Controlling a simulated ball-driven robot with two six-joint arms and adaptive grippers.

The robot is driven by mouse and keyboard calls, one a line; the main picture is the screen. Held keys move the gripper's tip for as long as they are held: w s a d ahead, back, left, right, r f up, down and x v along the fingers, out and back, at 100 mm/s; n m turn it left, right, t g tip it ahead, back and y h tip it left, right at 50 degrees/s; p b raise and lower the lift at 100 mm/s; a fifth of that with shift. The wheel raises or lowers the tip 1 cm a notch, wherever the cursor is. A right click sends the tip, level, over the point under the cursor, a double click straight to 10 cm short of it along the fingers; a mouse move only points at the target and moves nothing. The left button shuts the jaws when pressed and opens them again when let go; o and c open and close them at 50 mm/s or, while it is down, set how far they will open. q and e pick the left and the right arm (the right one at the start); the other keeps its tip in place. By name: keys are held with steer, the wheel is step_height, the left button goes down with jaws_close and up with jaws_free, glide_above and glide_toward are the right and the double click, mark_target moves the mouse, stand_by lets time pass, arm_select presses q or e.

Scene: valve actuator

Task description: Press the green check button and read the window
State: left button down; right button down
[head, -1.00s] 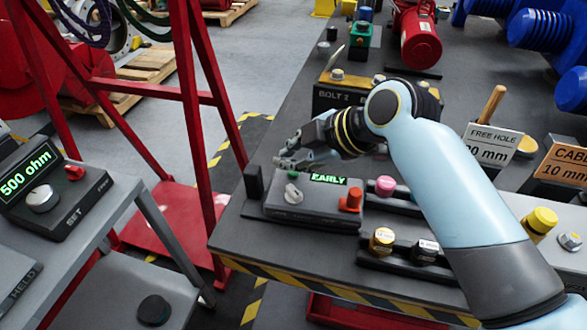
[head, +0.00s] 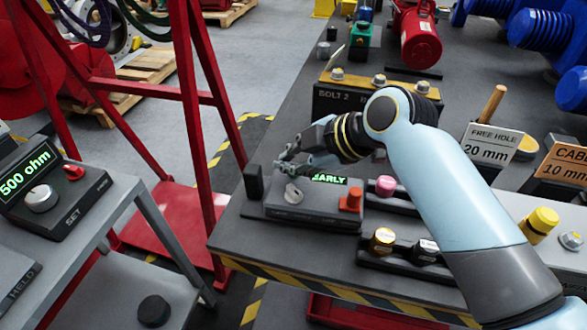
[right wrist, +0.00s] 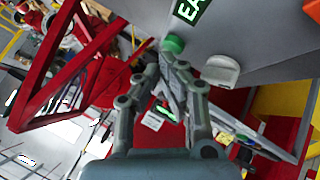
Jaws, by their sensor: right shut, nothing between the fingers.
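A grey box (head: 315,208) with a lit window (head: 330,179) stands at the near left of the dark table. The window shows green letters, their start covered by my gripper in the head view; "EA" shows in the right wrist view (right wrist: 191,10). The green check button (right wrist: 174,44) shows in the right wrist view and is hidden behind my fingers in the head view. My right gripper (head: 284,167) is shut and empty over the box's back left part. Its fingertips are right by the button; I cannot tell if they touch it. My left gripper is not in view.
The box also has a grey knob (head: 293,194) and a red knob (head: 351,199). A black post (head: 253,181) stands at its left. A pink knob (head: 386,185) and a yellow knob (head: 382,240) lie to the right. A red frame (head: 200,130) rises left of the table.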

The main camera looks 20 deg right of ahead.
steer(key=shift+f, duration=0.4)
stand_by(0.5)
steer(key=shift+r+p, duration=0.85)
steer(key=shift+r, duration=0.05)
step_height(320, 180, up, 5)
steer(key=p, duration=0.5)
steer(key=shift+r, duration=0.1)
stand_by(0.5)
